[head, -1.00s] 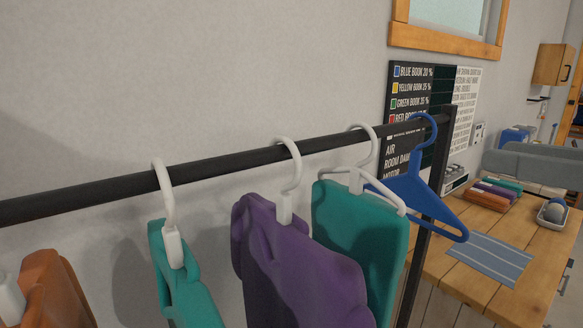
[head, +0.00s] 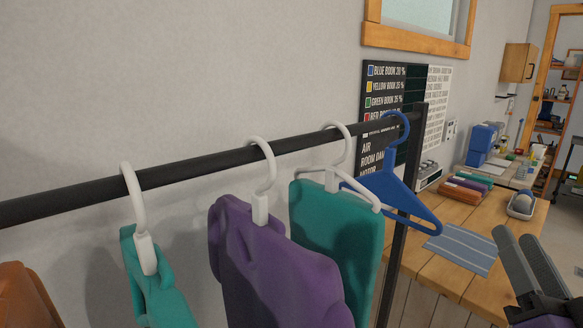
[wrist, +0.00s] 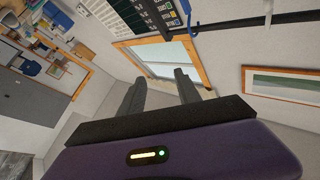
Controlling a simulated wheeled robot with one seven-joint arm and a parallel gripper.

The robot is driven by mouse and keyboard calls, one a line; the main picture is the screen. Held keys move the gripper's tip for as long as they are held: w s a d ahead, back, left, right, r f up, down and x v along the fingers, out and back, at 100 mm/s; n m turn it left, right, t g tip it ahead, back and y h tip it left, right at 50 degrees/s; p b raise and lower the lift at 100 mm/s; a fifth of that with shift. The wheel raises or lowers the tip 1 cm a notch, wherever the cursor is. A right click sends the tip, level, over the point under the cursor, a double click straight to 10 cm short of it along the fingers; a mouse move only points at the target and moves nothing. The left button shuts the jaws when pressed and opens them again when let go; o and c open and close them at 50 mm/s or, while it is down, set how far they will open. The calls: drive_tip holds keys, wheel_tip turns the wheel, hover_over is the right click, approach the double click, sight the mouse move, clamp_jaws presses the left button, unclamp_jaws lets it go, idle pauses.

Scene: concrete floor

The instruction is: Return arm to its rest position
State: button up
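My gripper (head: 517,236) shows at the lower right of the head view, in front of the wooden counter, with its dark fingers pointing up and to the left. In the wrist view my gripper (wrist: 160,77) has its two fingers apart with nothing between them. The wrist view looks toward a wall and a wood-framed window (wrist: 165,58), and the room appears tilted there. The rest of my arm is mostly outside the head view.
A black clothes rail (head: 80,193) crosses the left. It carries white hangers with teal and purple garments (head: 270,262) and an empty blue hanger (head: 393,185). The wooden counter (head: 425,262) holds a striped cloth (head: 462,250), folded cloths and a small tray (head: 521,206).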

drive_tip(key=s+a+f+n+g+y, duration=0.1)
drive_tip(key=s+a+f+n+g, duration=0.1)
drive_tip(key=s+a+f, duration=0.3)
drive_tip(key=s+a+f+n+g+y, duration=0.2)
drive_tip(key=s+a+f+g, duration=0.1)
drive_tip(key=s+f, duration=1)
drive_tip(key=s+a+f+n+g+y, duration=0.1)
drive_tip(key=s+a+f+n+g, duration=0.1)
drive_tip(key=s+a+f, duration=0.4)
drive_tip(key=s+f, duration=0.3)
drive_tip(key=s, duration=0.3)
drive_tip(key=shift+a+f, duration=0.3)
drive_tip(key=shift+f, duration=0.05)
idle(0.4)
